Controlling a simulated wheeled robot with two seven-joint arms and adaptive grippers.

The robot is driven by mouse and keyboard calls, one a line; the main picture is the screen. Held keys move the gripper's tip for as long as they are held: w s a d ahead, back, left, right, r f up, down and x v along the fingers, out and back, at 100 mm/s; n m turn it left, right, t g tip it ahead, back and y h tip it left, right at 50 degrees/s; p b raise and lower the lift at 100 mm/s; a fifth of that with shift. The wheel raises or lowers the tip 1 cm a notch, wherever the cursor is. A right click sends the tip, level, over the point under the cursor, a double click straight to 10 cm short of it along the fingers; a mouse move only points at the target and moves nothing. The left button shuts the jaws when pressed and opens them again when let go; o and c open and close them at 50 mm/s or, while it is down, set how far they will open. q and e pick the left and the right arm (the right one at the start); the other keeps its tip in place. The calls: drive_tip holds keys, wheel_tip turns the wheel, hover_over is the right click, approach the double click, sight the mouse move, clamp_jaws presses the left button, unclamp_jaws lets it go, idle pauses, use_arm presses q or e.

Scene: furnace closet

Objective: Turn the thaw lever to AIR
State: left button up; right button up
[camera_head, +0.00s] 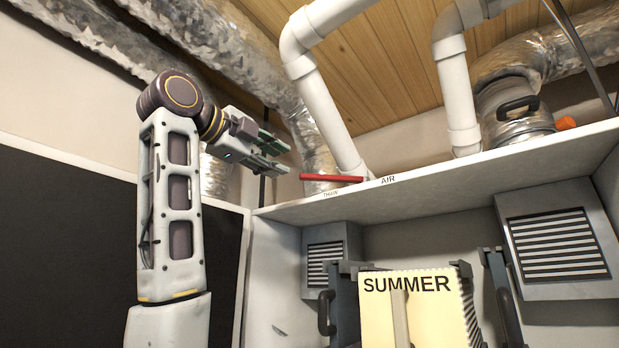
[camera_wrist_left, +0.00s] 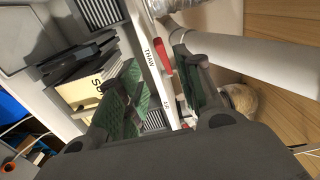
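The red thaw lever (camera_head: 331,177) lies level along the front edge of the white shelf. Its right end is by the AIR label (camera_head: 388,180), and its left end points toward my left gripper. My left gripper (camera_head: 284,158) is open and empty, just left of and slightly above that end. In the left wrist view, the lever (camera_wrist_left: 162,54) shows between the spread green-padded fingers of the left gripper (camera_wrist_left: 160,65), beyond their tips. My right gripper is not in view.
A white pipe (camera_head: 323,105) rises behind the lever, and another (camera_head: 458,95) stands farther right. Silver ducts run overhead. Below the white shelf (camera_head: 480,175) are a yellow SUMMER card (camera_head: 440,315) and grey vent boxes (camera_head: 560,245). A dark panel (camera_head: 60,250) stands at left.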

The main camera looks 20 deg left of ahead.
sight(306, 175)
use_arm(q)
drive_tip(key=p+x, duration=0.3)
drive_tip(key=x, duration=0.8)
drive_tip(key=shift+p, duration=0.4)
drive_tip(key=shift+x, duration=0.9)
drive_tip(key=shift+c, duration=0.9)
clamp_jaws()
